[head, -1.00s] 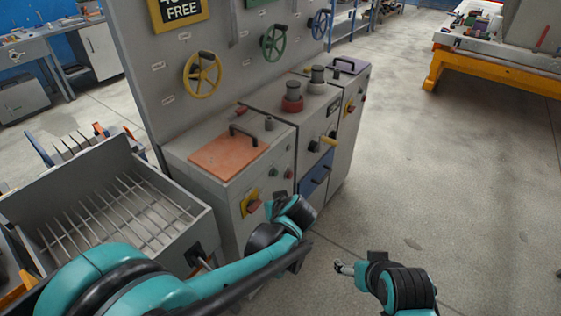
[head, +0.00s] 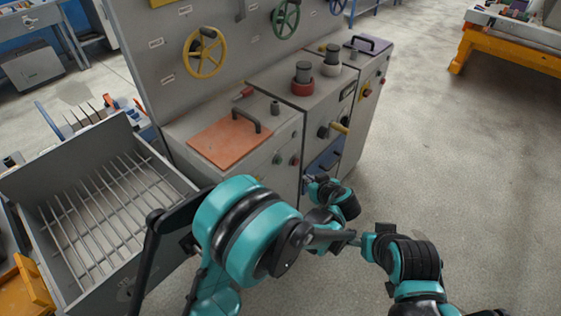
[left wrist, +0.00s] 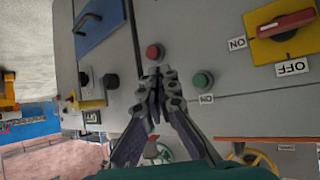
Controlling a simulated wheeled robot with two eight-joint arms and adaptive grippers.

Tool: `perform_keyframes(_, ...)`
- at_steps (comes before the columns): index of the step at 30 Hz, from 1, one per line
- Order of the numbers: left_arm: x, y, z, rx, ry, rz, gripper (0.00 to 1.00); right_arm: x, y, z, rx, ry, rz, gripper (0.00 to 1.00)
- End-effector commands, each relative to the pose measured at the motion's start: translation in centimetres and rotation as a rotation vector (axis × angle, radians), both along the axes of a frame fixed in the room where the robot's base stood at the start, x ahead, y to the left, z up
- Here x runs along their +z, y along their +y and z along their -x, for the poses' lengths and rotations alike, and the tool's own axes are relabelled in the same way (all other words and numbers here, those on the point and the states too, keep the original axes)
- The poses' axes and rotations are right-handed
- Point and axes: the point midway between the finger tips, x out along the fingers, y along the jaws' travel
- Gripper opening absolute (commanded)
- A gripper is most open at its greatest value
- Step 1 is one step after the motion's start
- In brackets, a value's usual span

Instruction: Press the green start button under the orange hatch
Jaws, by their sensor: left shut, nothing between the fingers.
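The orange hatch (head: 230,142) lies closed on top of the nearest grey cabinet, with a black handle on it. In the left wrist view, a green button (left wrist: 202,80) is on the cabinet's front face, right of a red button (left wrist: 155,53). The green button also shows small in the head view (head: 277,159). My left gripper (head: 310,183) is in front of the cabinet. In the left wrist view its shut, empty fingertips (left wrist: 157,72) appear just below the red button and left of the green one. I cannot tell whether they touch the panel. My right gripper (head: 358,239) is low at centre right, its fingers unclear.
A red-and-yellow switch (left wrist: 285,25) is on the same front face. A blue drawer (head: 325,158) and knobs are on the neighbouring cabinet. A grey slatted bin (head: 105,215) stands at the left. Open floor (head: 470,190) lies to the right.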

Motion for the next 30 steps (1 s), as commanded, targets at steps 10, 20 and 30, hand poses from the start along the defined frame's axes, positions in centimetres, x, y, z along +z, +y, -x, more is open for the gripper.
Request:
perform_keyframes(10,0.0,3.6,-2.5,0.004,0.001,0.0,0.0,0.4,0.0,0.0,0.0,0.0,0.0,0.76)
perform_keyframes(20,0.0,6.4,-4.6,0.002,0.001,0.0,0.0,0.3,0.0,0.0,0.0,0.001,0.0,0.76)
perform_keyframes(30,0.0,6.9,-5.0,0.0,0.0,0.0,0.0,0.2,0.0,0.0,0.001,0.0,0.001,0.76)
